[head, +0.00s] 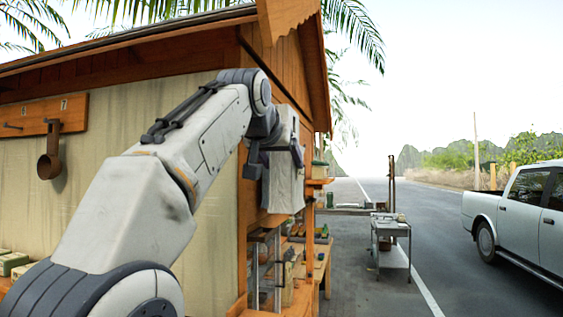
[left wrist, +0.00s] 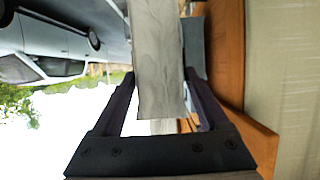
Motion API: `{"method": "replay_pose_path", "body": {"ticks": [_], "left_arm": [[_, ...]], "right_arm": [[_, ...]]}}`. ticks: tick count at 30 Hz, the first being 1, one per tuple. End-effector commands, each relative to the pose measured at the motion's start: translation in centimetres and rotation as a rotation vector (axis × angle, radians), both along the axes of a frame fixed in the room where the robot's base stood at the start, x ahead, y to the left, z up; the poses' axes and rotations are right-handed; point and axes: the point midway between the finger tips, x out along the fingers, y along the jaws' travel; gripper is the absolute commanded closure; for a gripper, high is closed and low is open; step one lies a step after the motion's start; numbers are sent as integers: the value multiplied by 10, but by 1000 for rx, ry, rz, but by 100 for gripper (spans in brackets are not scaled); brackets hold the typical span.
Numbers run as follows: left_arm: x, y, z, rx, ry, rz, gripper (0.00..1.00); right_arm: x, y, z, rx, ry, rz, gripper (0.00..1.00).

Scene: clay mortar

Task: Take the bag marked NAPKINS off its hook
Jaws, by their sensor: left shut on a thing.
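A pale grey cloth bag (head: 285,190) hangs at the corner of the wooden stall, just under my left gripper (head: 275,156). My left gripper is shut on it near its upper part. In the left wrist view the bag (left wrist: 157,60) runs as a long strip between the two fingers of the gripper (left wrist: 160,76). No NAPKINS marking is readable in either view. The hook for this bag is hidden, so I cannot tell whether the bag still hangs on it. My right gripper is not in view.
A wooden board (head: 45,112) with numbered hooks holds a brown ladle (head: 48,158) on the stall wall at left. Shelves with goods (head: 300,245) stand below the bag. A grey cart (head: 390,235) stands beyond, and a white pickup (head: 515,210) is at right.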

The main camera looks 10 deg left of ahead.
Motion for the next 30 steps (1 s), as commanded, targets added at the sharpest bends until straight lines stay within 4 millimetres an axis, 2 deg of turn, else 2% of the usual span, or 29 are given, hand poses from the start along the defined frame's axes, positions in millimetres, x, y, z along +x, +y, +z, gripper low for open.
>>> {"method": "replay_pose_path", "body": {"ticks": [30], "left_arm": [[-2,-50,1,1,-3,-3,100]], "right_arm": [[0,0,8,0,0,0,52]]}}
